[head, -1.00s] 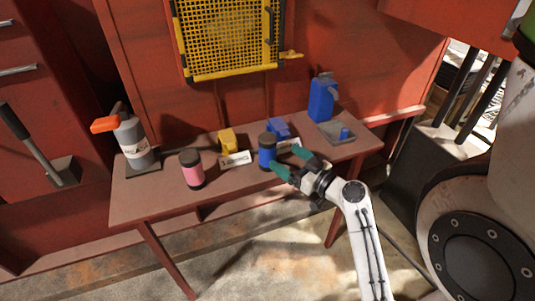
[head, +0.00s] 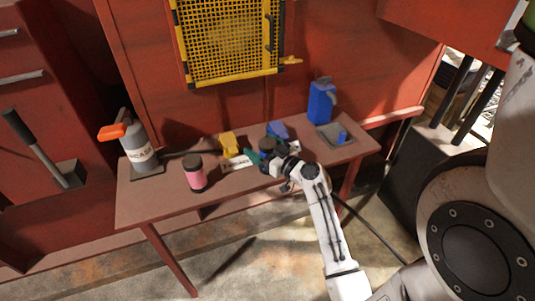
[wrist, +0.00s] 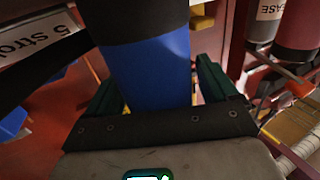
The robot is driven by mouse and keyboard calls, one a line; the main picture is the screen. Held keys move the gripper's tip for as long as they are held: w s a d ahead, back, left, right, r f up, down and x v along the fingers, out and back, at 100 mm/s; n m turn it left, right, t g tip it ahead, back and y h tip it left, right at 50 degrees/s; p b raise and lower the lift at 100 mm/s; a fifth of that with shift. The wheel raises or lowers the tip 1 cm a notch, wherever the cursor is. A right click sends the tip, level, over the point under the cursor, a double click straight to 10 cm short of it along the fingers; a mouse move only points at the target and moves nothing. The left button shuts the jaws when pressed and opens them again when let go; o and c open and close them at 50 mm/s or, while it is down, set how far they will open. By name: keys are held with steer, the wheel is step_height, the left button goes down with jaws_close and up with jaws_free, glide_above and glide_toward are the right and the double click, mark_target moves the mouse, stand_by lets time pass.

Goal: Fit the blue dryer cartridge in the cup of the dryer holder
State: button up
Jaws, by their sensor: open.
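The blue dryer cartridge (wrist: 152,75), a blue cylinder with a dark end, stands between my gripper's two green fingers in the wrist view. In the head view its dark cap (head: 267,142) shows above my gripper, which hides most of its body. My gripper (head: 259,158) is open, with one finger on each side of the cartridge; whether they touch it I cannot tell. A blue bracket (head: 277,129) sits just behind the cartridge on the table, partly hidden. It may be the dryer holder; its cup cannot be made out.
On the table (head: 150,207), a pink cartridge (head: 195,174) stands to the left and a yellow bracket (head: 229,144) behind. A grey can with an orange top (head: 138,150) is at the far left. A blue jug (head: 320,101) and a grey tray (head: 345,143) are at the right.

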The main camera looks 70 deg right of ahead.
steer(key=c, duration=1.2)
steer(key=shift+r, duration=0.15)
